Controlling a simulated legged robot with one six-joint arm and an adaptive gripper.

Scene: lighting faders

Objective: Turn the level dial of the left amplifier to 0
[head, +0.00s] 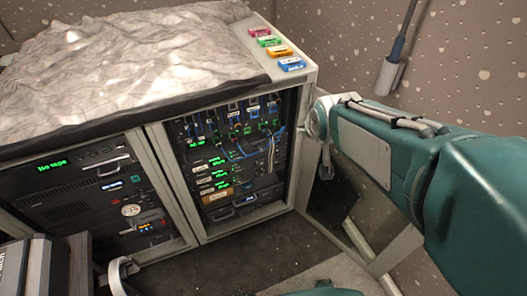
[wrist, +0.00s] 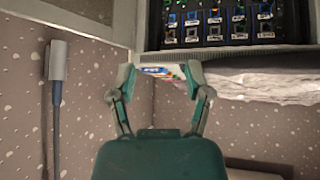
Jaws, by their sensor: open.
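The left rack (head: 60,195) holds dark units with a green "No tape" display (head: 52,164) and a small round white gauge (head: 131,210). The right rack (head: 247,195) holds a patched panel (head: 232,122) above units with green readouts (head: 217,176). I cannot tell which unit is the left amplifier, and no level dial or its setting is readable. My gripper (wrist: 160,78) is open and empty in the wrist view, with rows of labelled modules (wrist: 215,22) beyond it. In the head view my arm reaches in from the right; its gripper is not clearly visible.
Coloured cassettes (head: 278,48) lie on the cabinet top beside a crumpled grey cover (head: 130,55). An open glass door (head: 355,205) stands right of the right rack. A grey handset-like object hangs on the right wall (head: 390,75). Dark floor (head: 250,262) lies in front.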

